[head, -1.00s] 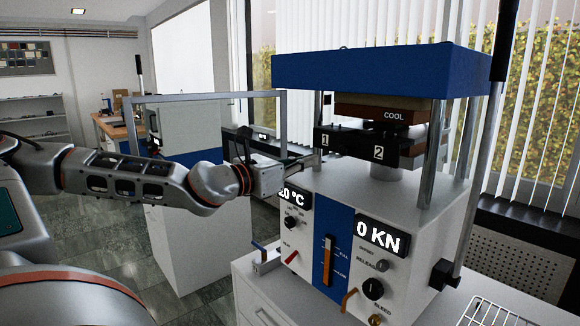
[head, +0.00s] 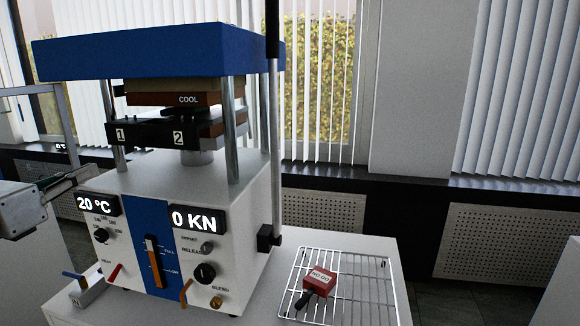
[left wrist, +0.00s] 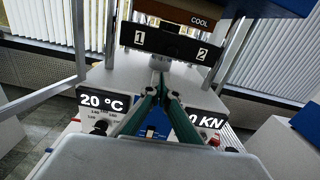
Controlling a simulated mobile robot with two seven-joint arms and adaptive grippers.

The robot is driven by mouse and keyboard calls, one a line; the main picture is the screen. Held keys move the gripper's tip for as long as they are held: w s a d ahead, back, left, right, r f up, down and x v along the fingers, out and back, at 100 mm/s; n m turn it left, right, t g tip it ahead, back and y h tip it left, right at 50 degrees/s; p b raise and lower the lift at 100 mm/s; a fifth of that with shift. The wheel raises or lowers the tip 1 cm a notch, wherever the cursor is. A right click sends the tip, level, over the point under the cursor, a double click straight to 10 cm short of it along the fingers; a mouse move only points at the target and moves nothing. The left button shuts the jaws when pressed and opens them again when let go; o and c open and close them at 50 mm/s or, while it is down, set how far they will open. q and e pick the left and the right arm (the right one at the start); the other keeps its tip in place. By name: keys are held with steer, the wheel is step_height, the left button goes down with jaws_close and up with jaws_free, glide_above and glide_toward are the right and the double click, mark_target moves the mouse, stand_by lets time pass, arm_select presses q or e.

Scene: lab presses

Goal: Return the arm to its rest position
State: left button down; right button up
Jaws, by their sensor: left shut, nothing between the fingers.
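My left gripper (head: 82,176) comes in at the left edge of the head view, in front of the press's left side. Its fingers are together and empty; in the left wrist view the fingertips (left wrist: 160,82) meet in front of the press, below the plates. The lab press (head: 190,190) has a blue top, a COOL plate, a black block marked 1 and 2, and displays reading 20 °C and 0 KN. The front of the press also shows in the left wrist view (left wrist: 110,78). My right gripper is in neither view.
A wire rack (head: 355,285) lies on the bench right of the press, with a small red block with a dark handle (head: 319,281) on it. A tall lever (head: 274,120) stands on the press's right side. Windows with blinds are behind.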

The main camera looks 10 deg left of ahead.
arm_select(q)
steer(key=w+d+f+n, duration=0.1)
steer(key=d+f+n, duration=0.35)
steer(key=f, duration=0.25)
steer(key=d+f+n+g+y, duration=0.1)
steer(key=d+f+n, duration=0.35)
steer(key=f, duration=0.25)
steer(key=w+d+f+n, duration=0.1)
steer(key=d+f+n, duration=0.35)
steer(key=f, duration=0.25)
steer(key=s+a+f+n+g+y, duration=0.25)
steer(key=s+f+n+g, duration=0.25)
steer(key=s+f+n, duration=0.5)
steer(key=s+a+f+n+g+y, duration=0.1)
steer(key=s+f+n+g+y, duration=0.35)
steer(key=s+f, duration=0.9)
steer(key=w+d+f+n+t+h, duration=0.3)
steer(key=d+f+h, duration=0.5)
steer(key=d+f, duration=0.7)
steer(key=shift+w+d+f+n+h, duration=0.2)
steer(key=shift+w+f+n+h, duration=0.25)
steer(key=shift+n, duration=0.25)
steer(key=shift+a, duration=0.1)
